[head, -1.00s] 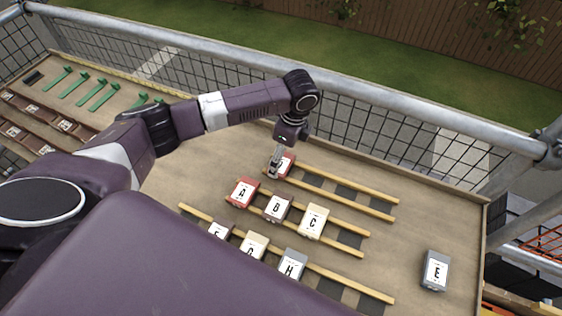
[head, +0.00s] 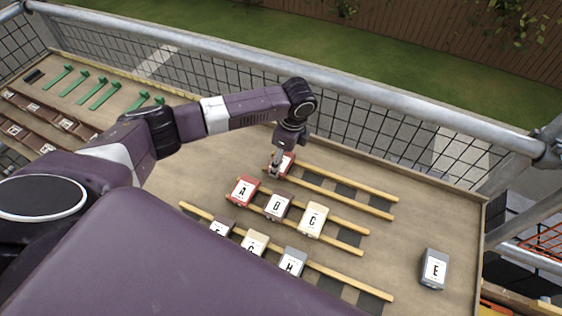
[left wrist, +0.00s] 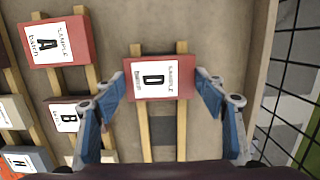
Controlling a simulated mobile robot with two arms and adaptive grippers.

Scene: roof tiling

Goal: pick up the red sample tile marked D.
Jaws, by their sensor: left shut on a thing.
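The red sample tile marked D (left wrist: 160,77) lies across two wooden battens in the left wrist view, its label facing up. My left gripper (left wrist: 163,82) has one finger against each side of it and is shut on it. In the head view the D tile (head: 286,160) shows only in part, behind my left gripper (head: 276,166), at the left end of the far pair of battens. I cannot tell any gap between tile and battens. My right gripper is not in view.
Red tile A (head: 242,192), brown tile B (head: 278,206) and cream tile C (head: 312,220) sit on the middle battens. Grey tile E (head: 434,269) lies alone at the right. More tiles, including H (head: 292,261), sit nearer. A metal rail (head: 400,116) runs behind the board.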

